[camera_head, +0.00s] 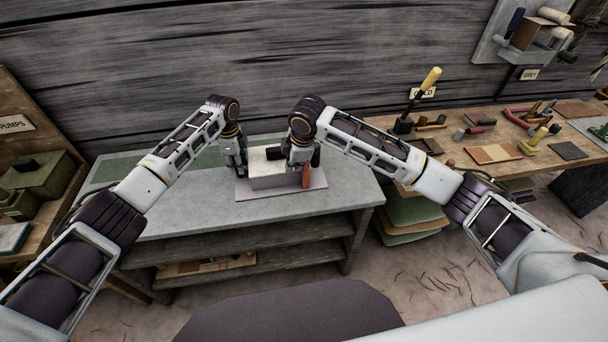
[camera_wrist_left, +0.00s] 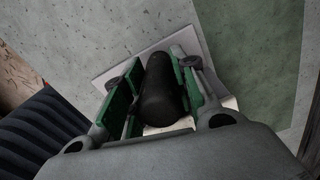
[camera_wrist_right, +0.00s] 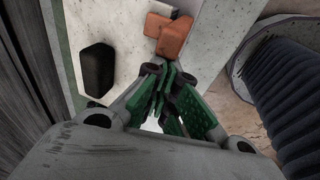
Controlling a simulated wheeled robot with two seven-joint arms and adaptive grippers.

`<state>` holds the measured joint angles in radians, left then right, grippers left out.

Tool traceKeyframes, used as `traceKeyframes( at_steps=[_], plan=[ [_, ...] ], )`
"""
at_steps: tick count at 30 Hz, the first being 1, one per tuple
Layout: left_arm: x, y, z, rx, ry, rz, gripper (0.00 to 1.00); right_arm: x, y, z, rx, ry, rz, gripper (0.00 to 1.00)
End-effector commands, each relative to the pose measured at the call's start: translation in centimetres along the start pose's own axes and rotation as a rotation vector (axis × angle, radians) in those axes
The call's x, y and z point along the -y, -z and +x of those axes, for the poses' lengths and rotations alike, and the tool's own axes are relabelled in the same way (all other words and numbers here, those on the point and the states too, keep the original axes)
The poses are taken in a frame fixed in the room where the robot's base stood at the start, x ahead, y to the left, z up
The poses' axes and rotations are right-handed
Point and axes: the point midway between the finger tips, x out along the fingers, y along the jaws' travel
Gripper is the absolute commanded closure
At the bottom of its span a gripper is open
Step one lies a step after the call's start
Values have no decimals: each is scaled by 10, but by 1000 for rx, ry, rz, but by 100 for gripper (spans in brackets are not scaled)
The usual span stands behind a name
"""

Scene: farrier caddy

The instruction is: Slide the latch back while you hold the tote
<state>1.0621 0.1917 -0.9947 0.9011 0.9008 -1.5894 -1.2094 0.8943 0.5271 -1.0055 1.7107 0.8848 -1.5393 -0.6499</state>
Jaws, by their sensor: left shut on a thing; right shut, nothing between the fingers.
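The tote (camera_head: 275,182) is a pale grey box on a light board (camera_head: 318,182) on the grey bench. My left gripper (camera_head: 240,170) is at its left end. In the left wrist view its green fingers (camera_wrist_left: 160,85) are shut on a dark rounded handle (camera_wrist_left: 160,92). The orange latch (camera_head: 306,176) is at the tote's right end; it also shows in the right wrist view (camera_wrist_right: 172,38). My right gripper (camera_wrist_right: 165,85) is shut and empty close to the latch; whether they touch is unclear. Its fingertips are partly hidden in the head view.
A dark block (camera_wrist_right: 98,70) sits beside the right gripper in the right wrist view. The grey bench (camera_head: 200,205) is bare in front. A wooden workbench (camera_head: 470,160) with tools and a yellow-handled tool (camera_head: 430,80) stands right. A green box (camera_head: 40,180) is on the left shelf.

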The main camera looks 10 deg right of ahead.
Motion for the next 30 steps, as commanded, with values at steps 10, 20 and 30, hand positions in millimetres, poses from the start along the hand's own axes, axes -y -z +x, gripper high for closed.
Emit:
traceKeyframes(
  at_steps=[10, 20, 30],
  plan=[
    [0, -1, 1, 0, 1, -2, 100, 2, -1, 12, -3, -4, 0, 100],
    [0, -1, 1, 1, 1, -2, 100, 2, -1, 11, -3, -5, -1, 100],
    [0, -1, 1, 1, 0, -2, 100, 2, -1, 11, -3, -6, -1, 100]
  ],
)
